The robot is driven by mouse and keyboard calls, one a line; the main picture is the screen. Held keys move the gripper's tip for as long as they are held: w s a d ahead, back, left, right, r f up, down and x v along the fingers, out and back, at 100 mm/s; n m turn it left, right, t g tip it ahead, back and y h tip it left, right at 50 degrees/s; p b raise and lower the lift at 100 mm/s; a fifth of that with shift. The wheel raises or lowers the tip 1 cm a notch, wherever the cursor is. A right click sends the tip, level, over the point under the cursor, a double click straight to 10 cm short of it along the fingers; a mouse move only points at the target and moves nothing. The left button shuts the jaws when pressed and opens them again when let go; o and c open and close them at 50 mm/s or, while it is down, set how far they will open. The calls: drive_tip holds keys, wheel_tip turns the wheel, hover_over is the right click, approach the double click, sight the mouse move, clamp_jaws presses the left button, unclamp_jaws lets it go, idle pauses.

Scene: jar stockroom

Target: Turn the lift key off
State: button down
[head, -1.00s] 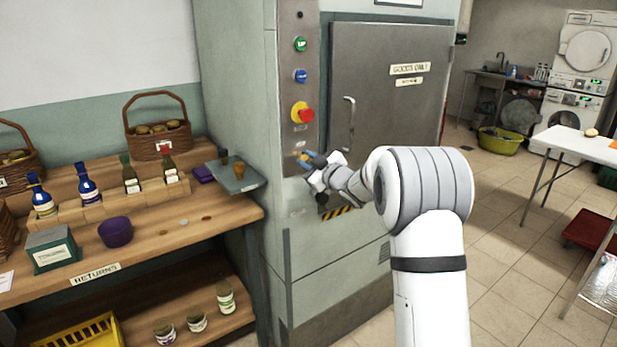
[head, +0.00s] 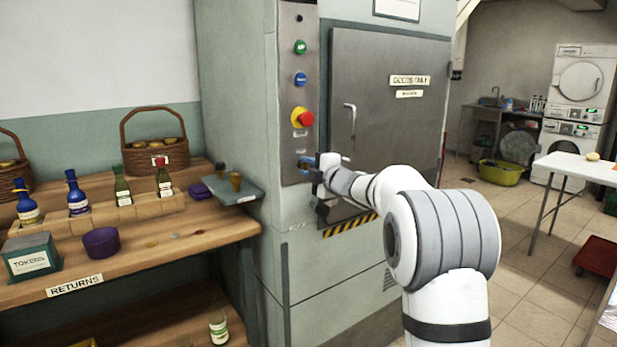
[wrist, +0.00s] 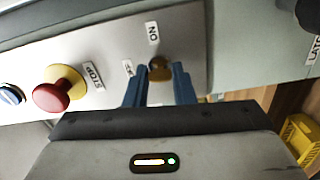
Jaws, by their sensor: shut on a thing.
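The lift key (wrist: 160,69) is a small brass-brown knob low on the steel control panel (head: 291,90). In the wrist view it sits between the two blue fingers of my gripper (wrist: 160,78), which is shut on it. An ON label and an OFF label are beside the key on the panel. In the head view my gripper (head: 309,163) is at the bottom of the panel, and the key is hidden there. I cannot tell the key's turned position.
The red stop button (head: 304,118), also in the wrist view (wrist: 52,95), is above the key with blue and green buttons higher. The lift door (head: 385,115) is closed. A small shelf (head: 238,190) and wooden bench (head: 150,250) stand to the left.

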drive_tip(key=shift+f+n+b, duration=0.15)
drive_tip(key=shift+n+b, duration=0.2)
drive_tip(key=shift+n, duration=0.25)
drive_tip(key=c, duration=1.2)
unclamp_jaws()
drive_tip(key=v, duration=0.7)
drive_tip(key=shift+s+d, duration=0.15)
drive_tip(key=shift+s, duration=0.2)
